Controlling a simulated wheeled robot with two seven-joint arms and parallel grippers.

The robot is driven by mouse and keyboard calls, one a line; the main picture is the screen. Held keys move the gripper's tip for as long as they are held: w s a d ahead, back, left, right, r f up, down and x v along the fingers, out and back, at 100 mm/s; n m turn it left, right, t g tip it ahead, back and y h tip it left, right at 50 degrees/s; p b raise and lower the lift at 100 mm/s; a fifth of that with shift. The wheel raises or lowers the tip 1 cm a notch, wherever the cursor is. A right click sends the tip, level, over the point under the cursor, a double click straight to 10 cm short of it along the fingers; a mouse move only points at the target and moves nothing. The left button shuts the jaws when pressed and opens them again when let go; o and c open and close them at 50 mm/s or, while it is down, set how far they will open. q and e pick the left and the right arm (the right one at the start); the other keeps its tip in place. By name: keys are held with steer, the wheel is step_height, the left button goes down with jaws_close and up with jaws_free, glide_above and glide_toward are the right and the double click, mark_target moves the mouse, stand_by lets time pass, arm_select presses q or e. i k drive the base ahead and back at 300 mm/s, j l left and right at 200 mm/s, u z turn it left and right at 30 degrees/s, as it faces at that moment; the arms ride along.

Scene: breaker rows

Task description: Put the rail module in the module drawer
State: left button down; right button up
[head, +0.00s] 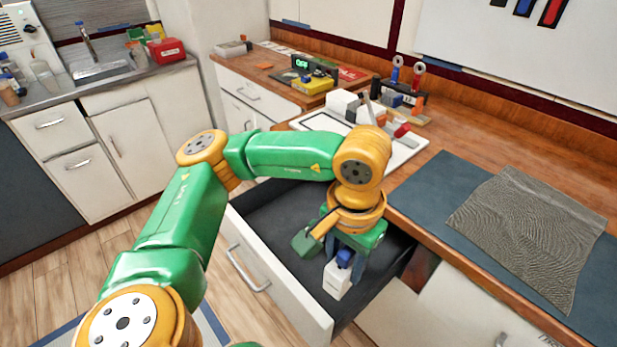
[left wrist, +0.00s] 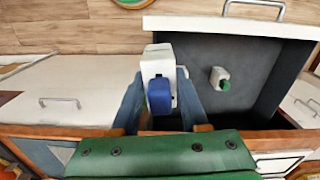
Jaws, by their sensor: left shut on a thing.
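The rail module (head: 337,281) is a white block with a blue part. My left gripper (head: 348,262) points down and is shut on it, its fingers on either side. The left wrist view shows the module (left wrist: 158,65) between the two fingers (left wrist: 160,100). The module drawer (head: 262,216) is pulled open, with a white front and a dark inside. In the head view the module hangs over the drawer's near right part; in the left wrist view it overlaps the drawer's left edge (left wrist: 151,42). Its height above the floor of the drawer is unclear. My right gripper is not in view.
A small white and green piece (left wrist: 220,78) lies in the drawer. A white tray (head: 405,150) with several parts stands on the wooden counter above. A blue-grey mat (head: 430,190) with a ridged grey sheet (head: 530,230) lies to its right.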

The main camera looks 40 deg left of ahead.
mark_target(287, 216)
steer(key=j+z, duration=0.25)
steer(key=j, duration=0.2)
steer(key=k+j+z, duration=0.1)
steer(key=j+z, duration=0.15)
steer(key=j, duration=0.2)
steer(key=k+j+z, duration=0.1)
steer(key=j+z, duration=0.15)
steer(key=j, duration=0.2)
steer(key=k+j+z, duration=0.25)
steer(key=j, duration=0.15)
steer(key=k+j+z, duration=0.1)
steer(key=j+z, duration=0.15)
steer(key=j, duration=0.15)
steer(key=k+j+z, duration=0.25)
steer(key=j+z, duration=0.3)
steer(key=j, duration=0.35)
steer(key=j+z, duration=0.3)
steer(key=j, duration=0.3)
steer(key=k+j+u, duration=0.1)
steer(key=k+j, duration=0.1)
steer(key=j, duration=0.05)
